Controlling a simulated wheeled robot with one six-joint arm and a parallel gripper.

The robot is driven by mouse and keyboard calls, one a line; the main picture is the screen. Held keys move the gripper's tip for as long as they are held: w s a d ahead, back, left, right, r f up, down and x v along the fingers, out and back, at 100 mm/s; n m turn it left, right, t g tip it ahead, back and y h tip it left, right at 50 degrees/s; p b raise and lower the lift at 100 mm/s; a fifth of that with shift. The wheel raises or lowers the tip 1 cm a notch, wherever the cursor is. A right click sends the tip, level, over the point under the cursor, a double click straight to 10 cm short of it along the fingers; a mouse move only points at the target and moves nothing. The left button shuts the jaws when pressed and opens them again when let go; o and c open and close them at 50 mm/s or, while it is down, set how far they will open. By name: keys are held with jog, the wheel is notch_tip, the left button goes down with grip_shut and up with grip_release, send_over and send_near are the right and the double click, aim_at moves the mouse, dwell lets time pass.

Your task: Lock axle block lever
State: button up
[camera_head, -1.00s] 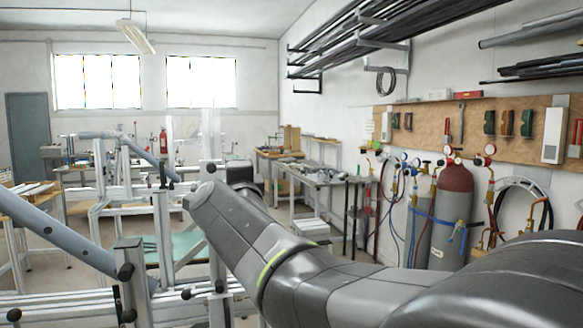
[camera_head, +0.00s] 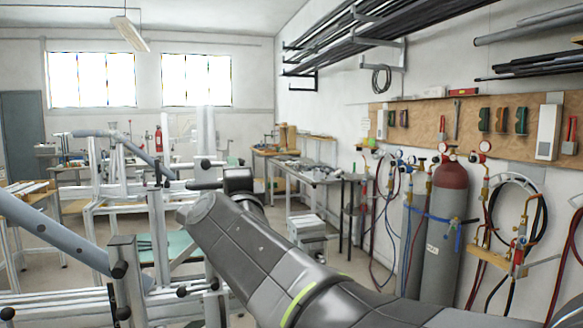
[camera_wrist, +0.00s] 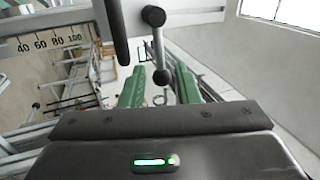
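The wrist view shows a lever, a silver rod with a black ball knob (camera_wrist: 153,17) at its upper end and a second dark ball (camera_wrist: 162,77) lower down. My gripper (camera_wrist: 160,84) has two green fingers, set apart on either side of the lower ball. The fingers look open, with a gap around the lever; contact cannot be made out. In the head view the fingers are hidden behind my arm. The jig frame (camera_head: 128,270) of aluminium profiles with black knobs stands at left and centre.
A grey slanted tube (camera_head: 62,232) crosses the jig at left. A scale plate (camera_wrist: 45,42) and a dark upright bar (camera_wrist: 117,35) are close to my gripper in the wrist view. Gas cylinders (camera_head: 437,235) stand by the right wall, and a workbench (camera_head: 315,172) behind.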

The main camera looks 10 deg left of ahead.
jog(key=v, duration=0.9)
jog(key=x, duration=1.3)
jog(key=shift+w+a, duration=0.15)
jog(key=shift+w, duration=0.1)
jog(key=shift+s, duration=0.1)
jog(key=shift+r, duration=0.1)
jog(key=shift+r+n+g+y+p, duration=0.3)
jog(key=shift+n+y+p, duration=0.15)
jog(key=shift+n, duration=0.65)
dwell(1.2)
